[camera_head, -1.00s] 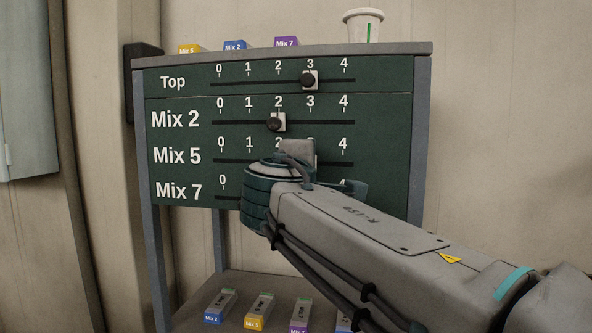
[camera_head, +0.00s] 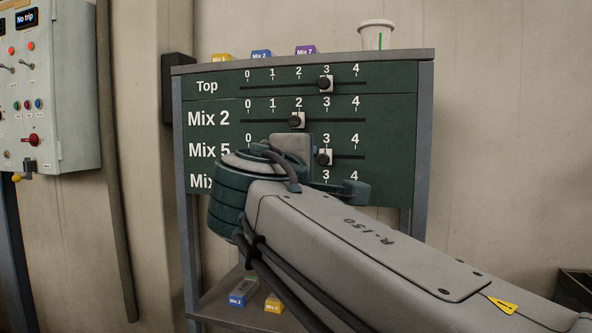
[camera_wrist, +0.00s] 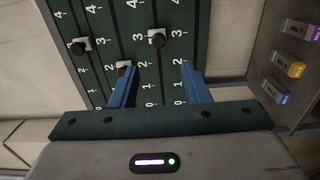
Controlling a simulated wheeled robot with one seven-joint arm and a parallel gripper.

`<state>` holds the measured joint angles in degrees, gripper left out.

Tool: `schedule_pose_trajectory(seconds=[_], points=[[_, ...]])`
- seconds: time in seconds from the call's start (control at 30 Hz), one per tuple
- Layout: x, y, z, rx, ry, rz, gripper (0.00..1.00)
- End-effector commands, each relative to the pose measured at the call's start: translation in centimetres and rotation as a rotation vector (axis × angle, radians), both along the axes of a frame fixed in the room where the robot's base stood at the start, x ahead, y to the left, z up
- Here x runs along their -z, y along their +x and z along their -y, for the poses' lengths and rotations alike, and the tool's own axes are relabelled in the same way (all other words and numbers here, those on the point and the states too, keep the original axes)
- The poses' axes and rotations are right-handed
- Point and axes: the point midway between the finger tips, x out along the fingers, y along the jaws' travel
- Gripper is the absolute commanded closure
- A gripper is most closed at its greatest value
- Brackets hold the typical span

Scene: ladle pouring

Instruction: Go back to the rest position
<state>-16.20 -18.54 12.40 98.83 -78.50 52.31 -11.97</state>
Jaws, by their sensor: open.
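My gripper (camera_wrist: 156,68) is open and empty in the wrist view, its two blue fingers apart in front of the dark green slider panel (camera_wrist: 179,22). In the head view, my arm covers the fingers and the panel's lower middle. The panel (camera_head: 390,140) has rows Top, Mix 2, Mix 5 and a partly covered Mix 7. The Top knob (camera_head: 326,84) is at 3, the Mix 2 knob (camera_head: 296,120) at 2 and the Mix 5 knob (camera_head: 324,157) at 3. The Mix 7 knob is hidden there.
A white cup (camera_head: 376,35) and several small coloured blocks stand on top of the panel's stand. Labelled boxes (camera_head: 243,291) lie on its lower shelf (camera_head: 212,308). A control cabinet (camera_head: 60,90) hangs on the left wall. A dark box (camera_head: 577,288) is at the lower right.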

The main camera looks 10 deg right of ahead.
Motion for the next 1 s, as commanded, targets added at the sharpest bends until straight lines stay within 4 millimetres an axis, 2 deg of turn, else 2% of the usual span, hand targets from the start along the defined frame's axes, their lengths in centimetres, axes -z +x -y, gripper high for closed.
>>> schedule_pose_trajectory(seconds=[0.23, 0.33, 0.47, 0.53, 0.7, 0.8, 0.9, 1.0], points=[[0.4, 0.1, 0.2, 0.002, 0.013, -0.014, 0.58], [2.6, 0.2, 1.3, 0.023, 0.076, -0.072, 0.58], [8.3, -0.3, 4.0, 0.088, 0.25, -0.214, 0.58], [12.2, -1.2, 5.5, 0.14, 0.374, -0.3, 0.58], [20.8, -5.0, 8.0, 0.297, 0.698, -0.48, 0.58], [25.2, -8.1, 8.5, 0.407, 0.899, -0.565, 0.58], [28.7, -11.2, 8.4, 0.518, 1.094, -0.628, 0.58], [31.2, -13.7, 7.9, 0.614, 1.256, -0.669, 0.58]])
